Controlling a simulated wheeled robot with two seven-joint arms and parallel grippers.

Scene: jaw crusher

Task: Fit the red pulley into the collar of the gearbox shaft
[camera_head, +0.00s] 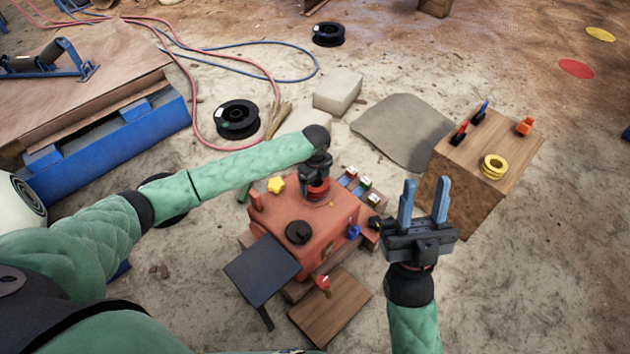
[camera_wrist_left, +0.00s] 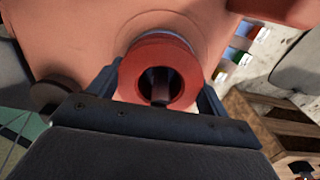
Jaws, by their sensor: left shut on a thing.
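The orange-red gearbox (camera_head: 325,222) stands in the middle of the head view, with its top facing up. My left gripper (camera_head: 315,181) is above the gearbox top and shut on the red pulley (camera_head: 319,188). In the left wrist view the pulley (camera_wrist_left: 160,72) sits between the fingers, with a dark shaft-like part showing inside its bore. A round pale rim shows just behind the pulley; whether the pulley touches it I cannot tell. The shaft collar is mostly hidden by the pulley. My right gripper (camera_head: 425,203) is open and empty, fingers upward, right of the gearbox.
A wooden crate (camera_head: 455,200) with a yellow pulley (camera_head: 494,166) and small tools stands at the right. A dark panel (camera_head: 262,268) and a wooden board (camera_head: 330,307) are in front of the gearbox.

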